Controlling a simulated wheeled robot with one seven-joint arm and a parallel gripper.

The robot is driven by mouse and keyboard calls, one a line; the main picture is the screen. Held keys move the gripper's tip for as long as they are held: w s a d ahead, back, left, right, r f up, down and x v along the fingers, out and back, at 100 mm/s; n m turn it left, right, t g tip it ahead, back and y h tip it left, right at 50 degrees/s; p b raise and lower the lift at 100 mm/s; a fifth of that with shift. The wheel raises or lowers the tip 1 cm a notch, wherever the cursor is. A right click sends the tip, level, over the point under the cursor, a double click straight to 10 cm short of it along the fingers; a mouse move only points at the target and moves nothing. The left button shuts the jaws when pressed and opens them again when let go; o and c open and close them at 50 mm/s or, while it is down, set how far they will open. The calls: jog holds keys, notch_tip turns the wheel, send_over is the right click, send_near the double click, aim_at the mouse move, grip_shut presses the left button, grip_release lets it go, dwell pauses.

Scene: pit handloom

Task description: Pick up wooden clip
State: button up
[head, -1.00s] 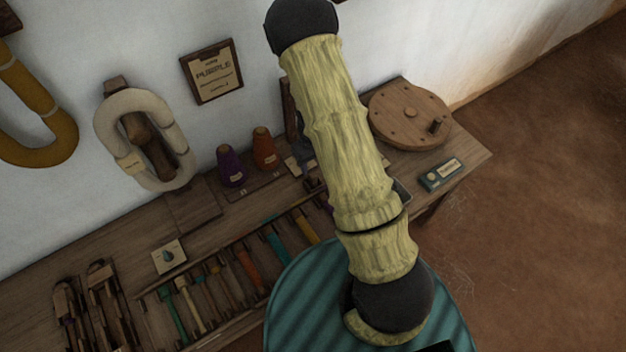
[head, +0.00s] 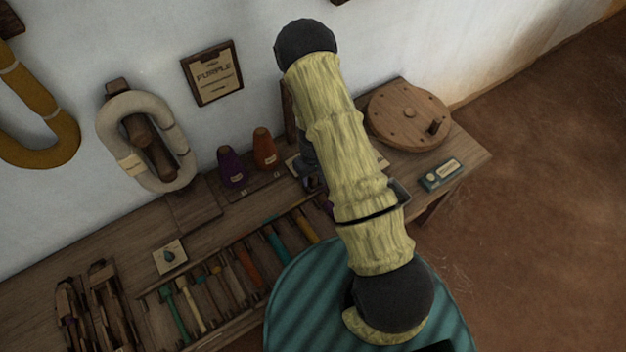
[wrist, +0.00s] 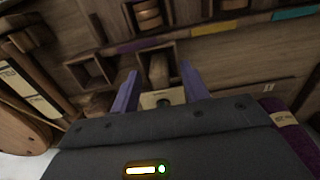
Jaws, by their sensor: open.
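My gripper (wrist: 160,70) is open in the wrist view, with its two purple fingers apart and nothing held between them. Beyond the fingertips is a small wooden compartment with a brown wooden piece (wrist: 159,72) inside; it may be the wooden clip, but I cannot tell for certain. A pale card (wrist: 153,101) with a dark spot shows lower between the fingers. In the head view my arm hides most of the gripper, which is low over the bench (head: 205,243). I cannot make out the clip there.
A purple cone (head: 231,168) and an orange cone (head: 264,150) stand near the wall. A round wooden disc (head: 408,116) and a teal box (head: 440,174) are at the right end. Coloured tools lie in a slotted rack (head: 235,280). Compartment walls surround the fingertips.

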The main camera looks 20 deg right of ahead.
aim_at(313, 176)
jog(key=shift+f, duration=0.1)
dwell(0.4)
grip_shut()
notch_tip(313, 176, up, 10)
dwell(0.6)
dwell(0.5)
